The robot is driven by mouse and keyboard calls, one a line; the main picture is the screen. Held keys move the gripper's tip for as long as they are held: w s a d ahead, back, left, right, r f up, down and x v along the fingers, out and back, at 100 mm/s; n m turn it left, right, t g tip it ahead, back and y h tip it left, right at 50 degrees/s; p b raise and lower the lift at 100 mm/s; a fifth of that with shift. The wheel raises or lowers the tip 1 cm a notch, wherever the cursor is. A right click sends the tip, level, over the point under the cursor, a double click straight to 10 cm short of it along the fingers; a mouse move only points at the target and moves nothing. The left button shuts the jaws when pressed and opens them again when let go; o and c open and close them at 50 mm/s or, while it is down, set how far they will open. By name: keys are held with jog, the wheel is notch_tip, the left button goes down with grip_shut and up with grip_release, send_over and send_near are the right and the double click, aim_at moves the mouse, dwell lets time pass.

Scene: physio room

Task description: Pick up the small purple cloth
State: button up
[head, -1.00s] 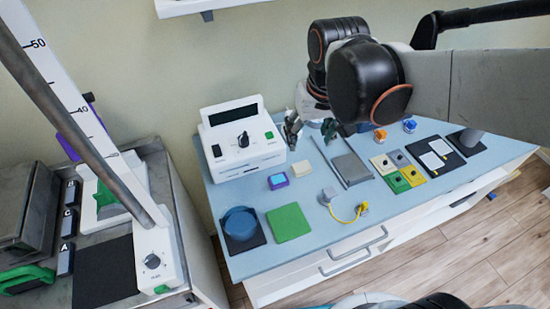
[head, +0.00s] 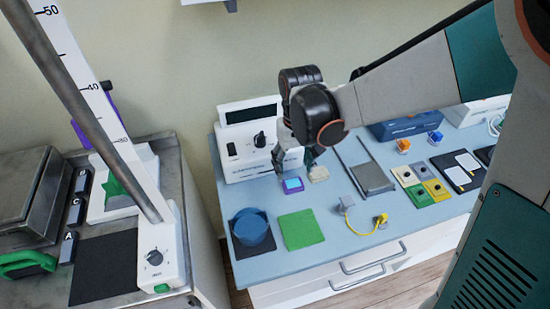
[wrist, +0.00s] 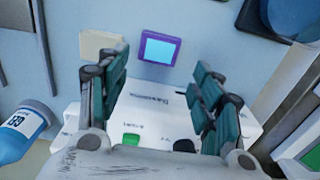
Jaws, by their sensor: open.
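A small purple square (head: 292,185) with a light blue middle lies on the blue table in front of the white device; it looks more like a framed block than a plain cloth. In the wrist view the purple square (wrist: 159,65) shows ahead of the fingers, between their lines and apart from them. My gripper (head: 294,160) is open and empty, just above and behind the square in the head view. Its two dark green fingers, with a gap between them, also show in the wrist view (wrist: 158,85).
A cream block (head: 318,174) lies close to the right of the purple square. The white device (head: 245,155) stands behind. A green mat (head: 300,229) and a blue round container (head: 251,229) are nearer. Another purple thing (head: 80,132) is partly hidden behind the ruled post on the left.

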aim_at(293, 183)
jog(key=shift+s+d+f+b, duration=0.1)
jog(key=shift+f+b, duration=1.45)
jog(key=shift+f, duration=2.05)
jog(key=shift+r, duration=0.1)
jog(key=c, duration=0.7)
notch_tip(293, 183, up, 20)
jog(key=p, duration=1.4)
